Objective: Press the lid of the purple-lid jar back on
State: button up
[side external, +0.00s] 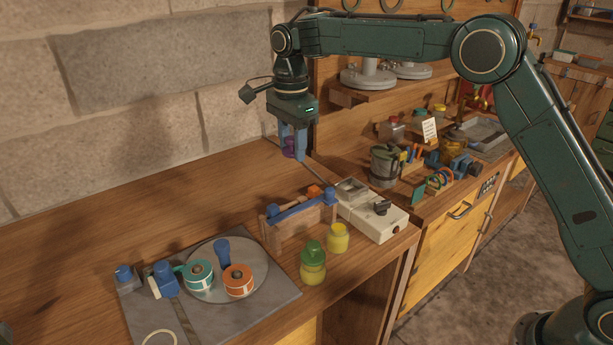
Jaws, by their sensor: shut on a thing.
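My gripper (293,153) is high above the back of the wooden bench, near the wall, with its blue fingers pointing down. It is shut on a small purple lid (288,147), partly hidden by the fingers. No jar body can be made out below the lid. A small yellow jar (338,239) stands upright near the bench's front edge, below and to the right of my gripper. Its top looks yellow, and I cannot tell whether it is open. A jar with a green lid (313,262) stands just left of it.
A wooden rack with a blue bar (300,212) and a white scale-like box (375,215) stand behind the jars. A grey plate with tape rolls (239,280) lies front left. The bench's back left is clear. Tools and a dark pot (384,165) crowd the right.

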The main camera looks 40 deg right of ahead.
jog(key=s+d+f, duration=0.1)
jog(key=s+f, duration=0.1)
jog(key=s, duration=0.4)
jog(key=s+d+f, duration=0.1)
jog(key=s+f, duration=0.1)
jog(key=s, duration=0.4)
jog(key=shift+s+d+f, duration=0.15)
jog(key=shift+d+f, duration=0.1)
jog(key=shift+d, duration=0.1)
jog(key=shift+f, duration=0.2)
jog(key=shift+f, duration=3)
jog(key=shift+f, duration=0.2)
jog(key=o, duration=1.5)
jog(key=shift+r, duration=0.15)
jog(key=shift+r, duration=3.4)
